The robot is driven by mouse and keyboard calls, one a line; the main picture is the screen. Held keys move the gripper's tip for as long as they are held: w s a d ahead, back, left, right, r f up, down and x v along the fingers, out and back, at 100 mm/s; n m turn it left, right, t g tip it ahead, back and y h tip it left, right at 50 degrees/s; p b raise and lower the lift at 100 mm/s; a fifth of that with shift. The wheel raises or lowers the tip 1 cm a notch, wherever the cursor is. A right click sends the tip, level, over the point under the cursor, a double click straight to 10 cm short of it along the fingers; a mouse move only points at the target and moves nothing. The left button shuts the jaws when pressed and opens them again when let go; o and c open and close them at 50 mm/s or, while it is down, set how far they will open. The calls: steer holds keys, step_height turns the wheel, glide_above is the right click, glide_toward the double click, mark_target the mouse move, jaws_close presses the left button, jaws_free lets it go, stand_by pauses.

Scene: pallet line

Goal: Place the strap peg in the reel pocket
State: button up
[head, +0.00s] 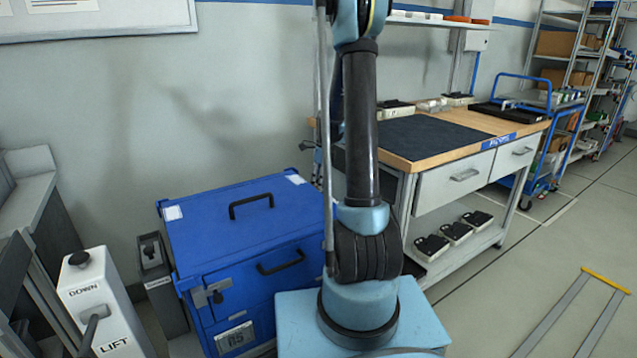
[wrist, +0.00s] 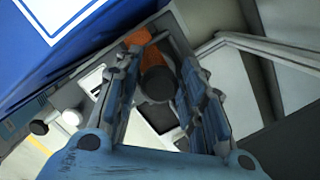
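In the wrist view my gripper (wrist: 161,62) has its two fingers drawn in on either side of a part with a round black end (wrist: 157,86) and an orange section (wrist: 143,44). It looks like the strap peg, held between the fingers with almost no gap at its sides. Its far end is partly hidden. My gripper is out of the head view, where my arm rises past the top edge. A narrow dark grey stand (head: 153,285) with a black part in its top stands left of the blue box. I cannot tell which thing is the reel pocket.
The blue box (head: 240,235) with black handles stands by the wall; a blue surface (wrist: 30,62) also fills the wrist view's upper left. A white DOWN/LIFT control post (head: 98,300) is at lower left. A workbench (head: 510,160) stands right. The floor at right is mostly clear.

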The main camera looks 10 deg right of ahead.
mark_target(323, 190)
stand_by(0.3)
step_height(323, 190, up, 12)
steer(key=d, duration=0.2)
steer(key=s+n, duration=0.5)
steer(key=s, duration=0.5)
steer(key=s+a+n, duration=0.1)
steer(key=s+n, duration=0.4)
steer(key=s, duration=0.5)
steer(key=s+a+n+t+h, duration=0.1)
steer(key=s+n, duration=0.5)
steer(key=s, duration=0.4)
steer(key=shift+s+a+r, duration=0.15)
steer(key=shift+s+r, duration=0.05)
steer(key=shift+r, duration=0.15)
steer(key=s+f+n, duration=0.3)
steer(key=s+n, duration=0.1)
steer(key=s, duration=0.1)
steer(key=s+f+n, duration=0.2)
steer(key=s, duration=0.1)
steer(key=shift+f+t+h, duration=0.3)
steer(key=shift+s+f+n, duration=0.25)
steer(key=shift+f+n, duration=0.05)
steer(key=shift+n, duration=0.1)
